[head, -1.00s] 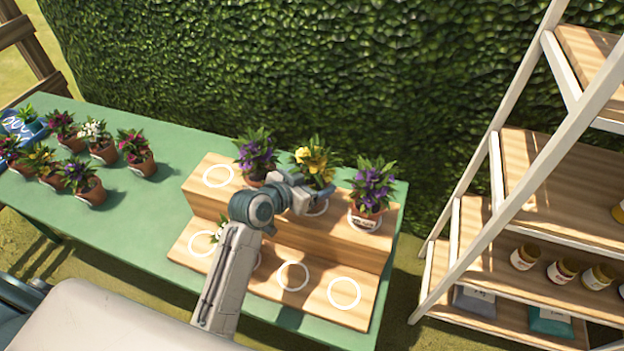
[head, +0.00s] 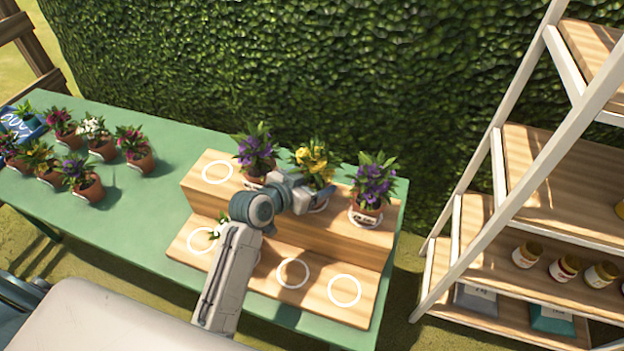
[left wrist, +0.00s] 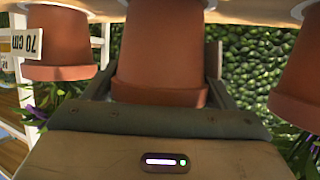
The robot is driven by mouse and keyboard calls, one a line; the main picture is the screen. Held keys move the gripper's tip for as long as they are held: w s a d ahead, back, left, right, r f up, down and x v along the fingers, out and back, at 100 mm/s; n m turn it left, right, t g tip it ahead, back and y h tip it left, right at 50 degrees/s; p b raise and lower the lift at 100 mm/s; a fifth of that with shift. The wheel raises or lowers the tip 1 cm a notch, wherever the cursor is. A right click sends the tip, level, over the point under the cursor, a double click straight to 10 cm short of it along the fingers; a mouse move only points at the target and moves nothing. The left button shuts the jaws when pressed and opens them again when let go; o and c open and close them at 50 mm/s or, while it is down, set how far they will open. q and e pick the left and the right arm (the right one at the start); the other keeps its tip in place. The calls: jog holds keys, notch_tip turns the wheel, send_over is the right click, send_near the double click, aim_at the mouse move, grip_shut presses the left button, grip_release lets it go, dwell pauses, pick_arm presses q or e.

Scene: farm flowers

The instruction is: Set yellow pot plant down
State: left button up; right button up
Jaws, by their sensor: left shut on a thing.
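The yellow pot plant (head: 314,160) is on the upper step of the wooden stand (head: 362,243), between two purple-flowered pots. My left gripper (head: 308,194) is shut on its terracotta pot, which fills the middle of the left wrist view (left wrist: 160,60). The wrist view looks upside down, and the pot's base meets or nearly meets the wood at the top; I cannot tell if it bears on it. Most of this pot is hidden behind the gripper in the head view. My right gripper is not in view.
Purple pot plants stand close by on the left (head: 255,152) and right (head: 373,185). White circles mark empty spots on both steps. A white-flowered plant (head: 219,228) is partly hidden behind my arm. Several potted plants stand on the green table (head: 150,205). A shelf rack (head: 487,240) is at right.

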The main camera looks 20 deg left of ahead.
pick_arm(q)
jog(key=shift+f, duration=0.15)
jog(key=o, duration=1.3)
